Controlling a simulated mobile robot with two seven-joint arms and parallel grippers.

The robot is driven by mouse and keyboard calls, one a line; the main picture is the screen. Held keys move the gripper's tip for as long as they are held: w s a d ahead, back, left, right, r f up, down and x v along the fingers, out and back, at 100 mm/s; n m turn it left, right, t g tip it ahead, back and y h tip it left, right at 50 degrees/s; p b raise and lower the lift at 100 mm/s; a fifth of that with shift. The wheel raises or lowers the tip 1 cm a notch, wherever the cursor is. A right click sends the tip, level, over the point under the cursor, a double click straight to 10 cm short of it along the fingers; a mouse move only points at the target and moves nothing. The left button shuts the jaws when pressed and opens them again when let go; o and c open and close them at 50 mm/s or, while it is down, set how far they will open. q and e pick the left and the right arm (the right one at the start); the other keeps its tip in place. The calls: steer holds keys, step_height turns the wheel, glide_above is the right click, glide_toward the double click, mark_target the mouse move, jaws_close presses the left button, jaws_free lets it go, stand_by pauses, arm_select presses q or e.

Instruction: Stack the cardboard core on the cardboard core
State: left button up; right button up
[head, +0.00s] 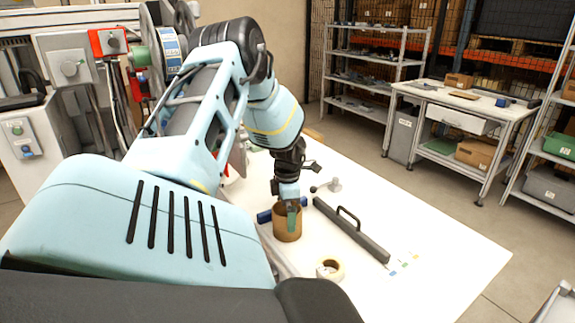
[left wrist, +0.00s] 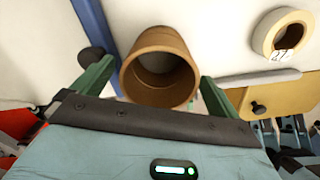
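A brown cardboard core (head: 280,228) stands upright on the white table in the head view. In the left wrist view the same core (left wrist: 135,82) shows its open round mouth. My left gripper (head: 291,208) is at the core's upper part, pointing down. In the left wrist view the left gripper's (left wrist: 158,72) green fingers are spread, one on each side of the core; whether they touch it I cannot tell. I make out only one core; whether the brown column is one core or two stacked cannot be told. My right gripper is not in view.
A cream tape roll (head: 330,268) lies on the table in front of the core. A dark bar with a handle (head: 350,230) lies to its right, and a blue bar (head: 264,216) to its left. The table's right part (head: 450,255) is mostly clear.

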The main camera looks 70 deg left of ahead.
arm_select(q)
steer(key=shift+r, duration=0.25)
step_height(320, 180, up, 13)
steer(key=p, duration=0.1)
steer(key=shift+f+p, duration=0.15)
steer(key=shift+p, duration=0.15)
steer(key=shift+f, duration=0.1)
